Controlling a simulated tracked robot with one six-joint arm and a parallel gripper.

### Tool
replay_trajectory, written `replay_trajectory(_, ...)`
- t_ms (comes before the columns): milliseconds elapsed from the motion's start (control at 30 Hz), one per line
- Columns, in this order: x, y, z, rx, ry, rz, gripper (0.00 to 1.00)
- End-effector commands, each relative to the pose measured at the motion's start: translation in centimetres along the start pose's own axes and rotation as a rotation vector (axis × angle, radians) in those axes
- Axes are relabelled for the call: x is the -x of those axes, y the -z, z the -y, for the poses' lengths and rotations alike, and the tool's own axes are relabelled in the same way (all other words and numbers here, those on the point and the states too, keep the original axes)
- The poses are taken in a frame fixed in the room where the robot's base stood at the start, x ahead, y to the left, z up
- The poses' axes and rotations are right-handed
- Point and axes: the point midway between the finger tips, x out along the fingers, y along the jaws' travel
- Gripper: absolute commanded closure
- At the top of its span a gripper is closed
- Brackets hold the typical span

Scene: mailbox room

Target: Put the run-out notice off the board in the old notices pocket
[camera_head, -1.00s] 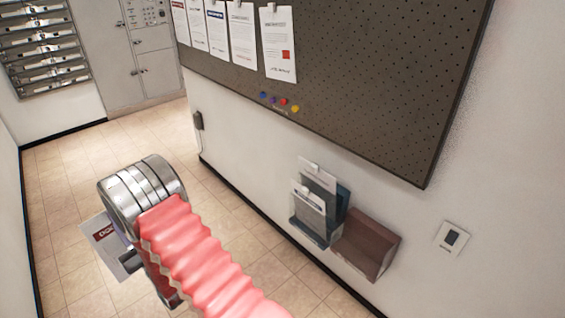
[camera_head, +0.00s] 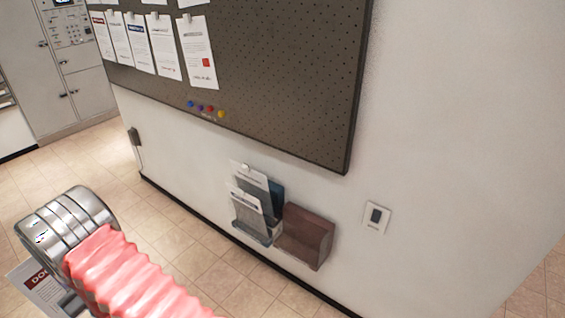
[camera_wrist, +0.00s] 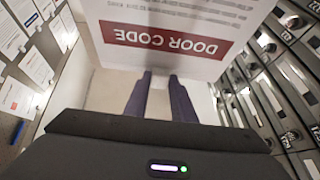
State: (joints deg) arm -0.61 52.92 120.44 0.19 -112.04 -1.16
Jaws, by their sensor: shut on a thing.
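My gripper (camera_wrist: 160,85) is shut on a white notice (camera_wrist: 200,12) with a red band reading "DOOR CODE", upside down in the wrist view. In the head view the notice (camera_head: 36,287) hangs at the lower left, partly hidden by my arm, clear of the wall. The dark pegboard (camera_head: 270,85) fills the upper middle, with a row of white notices at its left. Below it on the wall are a grey-blue holder (camera_head: 262,236) with papers standing in it and a brown open box (camera_head: 318,236) that looks empty. I can read no label on either.
Coloured pins (camera_head: 206,109) sit at the board's lower edge. A wall switch plate (camera_head: 376,217) is right of the brown box. Grey lockers (camera_head: 70,80) stand at the far left. The tiled floor (camera_head: 170,215) before the wall is clear.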

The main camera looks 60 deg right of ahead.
Motion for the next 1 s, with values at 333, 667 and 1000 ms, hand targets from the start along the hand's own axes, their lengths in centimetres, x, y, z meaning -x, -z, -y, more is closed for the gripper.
replay_trajectory(333,0.1,0.0,-4.2,0.029,-0.058,0.001,0.97)
replay_trajectory(667,1.5,0.8,-17.1,0.129,-0.245,0.004,0.97)
replay_trajectory(1000,4.9,3.1,-30.8,0.259,-0.486,0.007,0.97)
